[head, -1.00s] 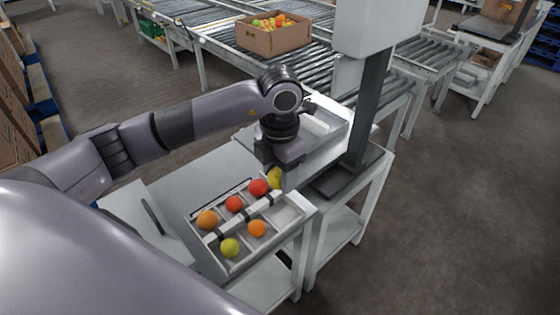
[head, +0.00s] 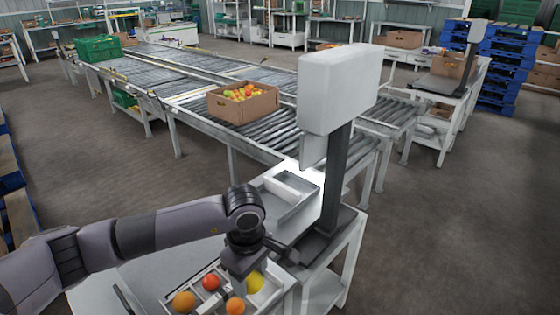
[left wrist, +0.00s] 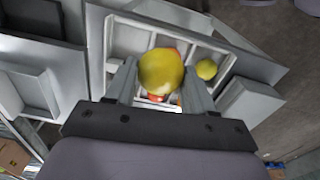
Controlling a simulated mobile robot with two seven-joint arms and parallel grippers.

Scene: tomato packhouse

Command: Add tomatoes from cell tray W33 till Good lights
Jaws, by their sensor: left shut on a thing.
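My left gripper (head: 252,280) is shut on a yellow tomato (head: 256,283), over the right part of the cell tray (head: 270,304). In the left wrist view the held tomato (left wrist: 161,72) sits between both fingers, with tray cells behind it. The tray holds a red tomato (head: 211,282) and orange tomatoes (head: 184,301) (head: 235,306); its near part is cut off by the picture's edge. Another yellow tomato (left wrist: 206,69) lies in a cell in the left wrist view. No tray label is readable. The scale display (head: 338,88) shows no readable lights. My right gripper is out of view.
A grey shallow tray (head: 296,209) stands beyond my gripper, beside the dark scale column (head: 336,180). The floor at right is clear.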

